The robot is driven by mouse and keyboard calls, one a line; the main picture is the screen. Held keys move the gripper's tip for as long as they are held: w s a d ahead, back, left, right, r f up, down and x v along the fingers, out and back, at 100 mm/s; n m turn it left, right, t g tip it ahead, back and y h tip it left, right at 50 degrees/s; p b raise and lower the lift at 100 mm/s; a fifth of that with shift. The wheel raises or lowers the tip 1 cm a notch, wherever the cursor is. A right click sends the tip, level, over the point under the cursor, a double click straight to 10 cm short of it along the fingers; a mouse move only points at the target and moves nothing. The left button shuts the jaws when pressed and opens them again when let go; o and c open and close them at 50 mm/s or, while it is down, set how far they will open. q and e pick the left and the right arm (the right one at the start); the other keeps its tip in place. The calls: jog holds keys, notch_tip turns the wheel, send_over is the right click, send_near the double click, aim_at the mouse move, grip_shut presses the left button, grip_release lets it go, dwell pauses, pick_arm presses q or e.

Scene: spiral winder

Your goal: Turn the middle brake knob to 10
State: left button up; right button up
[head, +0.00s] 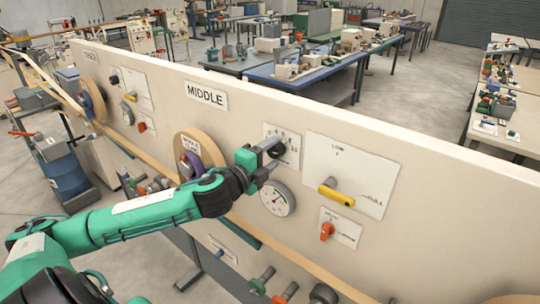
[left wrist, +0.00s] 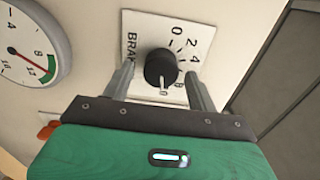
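The middle brake knob is a round black knob (head: 276,151) on a white scale plate (head: 289,135), right of the MIDDLE sign. In the left wrist view the knob (left wrist: 160,66) sits between the two grey fingers of my left gripper (left wrist: 161,85), with a gap on each side. The gripper (head: 270,160) is open, its fingers near the panel. The knob's white pointer points down in the wrist picture, towards a partly hidden figure ending in 0, beside the 8. The plate (left wrist: 203,32) shows 0, 2 and 4 clearly. My right gripper is out of view.
A round gauge (head: 277,198) is below the knob; its red needle shows in the wrist view (left wrist: 30,60). A yellow lever (head: 334,195) and an orange knob (head: 327,231) are to the right. A wooden ring (head: 200,149) is to the left.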

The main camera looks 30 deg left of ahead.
pick_arm(q)
jog(key=shift+s+a+f+b, duration=0.1)
jog(key=shift+s+f+b, duration=0.1)
jog(key=shift+s+b, duration=0.85)
jog(key=s+p, duration=0.5)
jog(key=s, duration=0.6)
jog(key=shift+s+a+r, duration=0.25)
jog(key=shift+s+a, duration=0.1)
jog(key=shift+a, duration=0.05)
jog(key=shift+f, duration=0.1)
